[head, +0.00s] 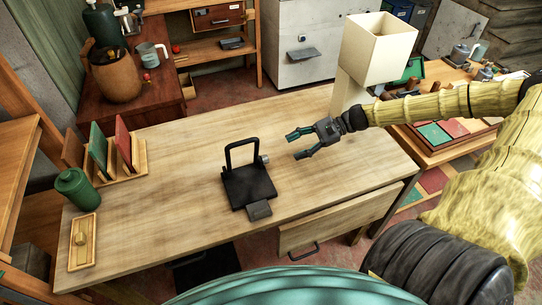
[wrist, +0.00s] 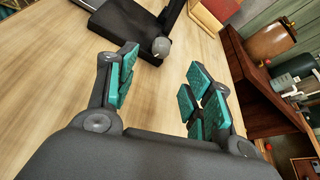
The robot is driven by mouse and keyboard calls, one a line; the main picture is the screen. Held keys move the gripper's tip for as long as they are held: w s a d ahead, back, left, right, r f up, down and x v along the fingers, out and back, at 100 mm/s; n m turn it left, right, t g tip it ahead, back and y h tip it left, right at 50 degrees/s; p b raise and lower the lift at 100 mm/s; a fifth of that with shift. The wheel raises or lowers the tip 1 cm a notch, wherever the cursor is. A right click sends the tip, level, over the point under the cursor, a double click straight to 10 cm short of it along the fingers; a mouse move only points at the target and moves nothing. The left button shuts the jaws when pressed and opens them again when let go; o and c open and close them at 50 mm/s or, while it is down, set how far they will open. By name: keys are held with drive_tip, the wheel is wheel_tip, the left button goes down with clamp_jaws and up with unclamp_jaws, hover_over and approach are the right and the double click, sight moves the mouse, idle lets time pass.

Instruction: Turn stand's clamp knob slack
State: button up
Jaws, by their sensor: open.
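The black stand (head: 240,192) sits on the wooden table, with a flat base and an upright loop frame. Its grey clamp knob (head: 265,159) sticks out on the right side of the frame. In the wrist view the round knob (wrist: 161,46) shows beyond the fingers, beside the dark post. My gripper (head: 294,147) is open and empty to the right of the knob, its teal-padded fingers pointing left toward it. In the wrist view the gripper (wrist: 163,75) has a wide gap between its fingers, and nothing is between them. The knob is apart from both fingers.
The wooden table (head: 170,235) is mostly clear around the stand. At its left are a rack with coloured panels (head: 125,160), a green canister (head: 75,187) and a small wooden tray (head: 83,262). A cream lamp-like box (head: 378,48) stands behind my arm.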

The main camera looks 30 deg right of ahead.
sight(265, 159)
drive_tip(key=shift+w+a+f+b, duration=0.55)
drive_tip(key=shift+a+f+b, duration=0.1)
drive_tip(key=shift+a+f, duration=0.2)
drive_tip(key=shift+b+x, duration=0.9)
drive_tip(key=shift+r+b+x, duration=0.2)
drive_tip(key=shift+b+x, duration=1.2)
drive_tip(key=shift+x, duration=1.15)
drive_tip(key=shift+a, duration=0.1)
drive_tip(key=c, duration=1)
